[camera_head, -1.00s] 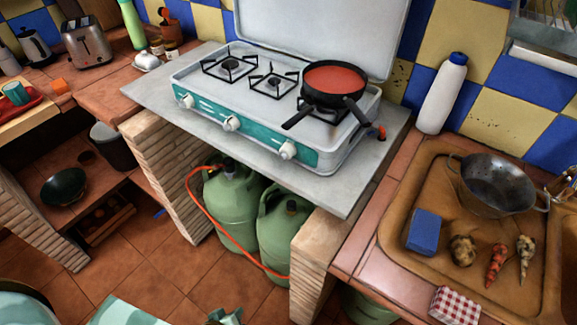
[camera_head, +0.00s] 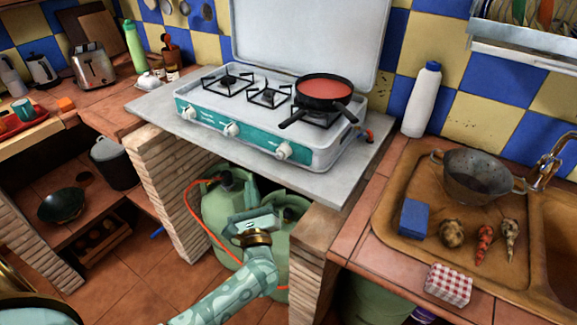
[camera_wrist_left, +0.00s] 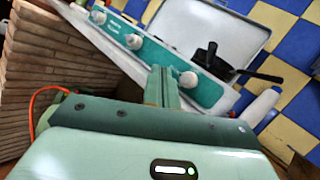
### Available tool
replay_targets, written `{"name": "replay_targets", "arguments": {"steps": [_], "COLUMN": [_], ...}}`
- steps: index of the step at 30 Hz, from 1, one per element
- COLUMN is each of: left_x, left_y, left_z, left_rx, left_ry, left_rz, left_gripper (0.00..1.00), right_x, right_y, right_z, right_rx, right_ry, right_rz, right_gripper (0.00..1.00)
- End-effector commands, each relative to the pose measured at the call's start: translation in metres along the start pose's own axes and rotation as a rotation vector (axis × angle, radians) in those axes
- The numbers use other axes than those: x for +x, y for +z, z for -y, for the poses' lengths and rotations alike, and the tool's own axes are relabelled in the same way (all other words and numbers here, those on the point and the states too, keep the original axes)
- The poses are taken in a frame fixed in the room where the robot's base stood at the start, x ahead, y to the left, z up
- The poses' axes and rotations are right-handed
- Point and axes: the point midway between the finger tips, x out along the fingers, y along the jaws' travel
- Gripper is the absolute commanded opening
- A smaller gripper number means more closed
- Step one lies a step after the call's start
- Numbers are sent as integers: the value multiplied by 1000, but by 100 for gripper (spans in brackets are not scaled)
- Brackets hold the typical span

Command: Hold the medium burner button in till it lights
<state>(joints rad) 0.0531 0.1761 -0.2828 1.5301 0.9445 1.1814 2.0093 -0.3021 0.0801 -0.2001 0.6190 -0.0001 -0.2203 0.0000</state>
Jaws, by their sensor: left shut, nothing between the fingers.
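The camping stove (camera_head: 262,130) stands on a grey slab with its lid up. Its teal front panel carries three white knobs: a left knob (camera_head: 189,111), a middle knob (camera_head: 232,128) and a right knob (camera_head: 284,150). I cannot tell from labels which serves the medium burner. My left gripper (camera_head: 254,219) is shut and empty, below the slab edge in the head view, in front of the gas bottles. In the left wrist view its closed fingers (camera_wrist_left: 161,84) point toward the panel, appearing just left of the right knob (camera_wrist_left: 188,79), apart from it. My right gripper is not in view.
A pan (camera_head: 325,92) with red contents sits on the right burner, its handle over the front. Green gas bottles (camera_head: 222,205) with an orange hose stand beneath the slab (camera_head: 335,180). A brick pillar (camera_head: 172,185) flanks them; a white bottle (camera_head: 421,100) stands right.

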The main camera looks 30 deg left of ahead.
Motion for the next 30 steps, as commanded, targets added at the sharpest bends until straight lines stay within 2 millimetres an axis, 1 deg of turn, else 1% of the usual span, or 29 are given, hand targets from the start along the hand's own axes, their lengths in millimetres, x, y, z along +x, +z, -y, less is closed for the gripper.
{"name": "replay_targets", "arguments": {"steps": [1, 4, 13, 17, 30], "left_x": [2, 4, 5, 9, 50], "left_y": [4, 7, 6, 3, -26], "left_z": [0, -1, -1, 3, 33], "left_rx": [-48, -95, -92, -91, -89], "left_ry": [15, 31, 29, 29, 28], "left_rz": [9, 17, 16, 17, 16], "left_gripper": [0, 0, 0, 0, 0], "right_x": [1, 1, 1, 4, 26], "right_y": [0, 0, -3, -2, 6], "right_z": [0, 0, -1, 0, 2], "right_rx": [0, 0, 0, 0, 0], "right_ry": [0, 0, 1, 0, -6], "right_rz": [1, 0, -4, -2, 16], "right_gripper": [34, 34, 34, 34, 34]}}
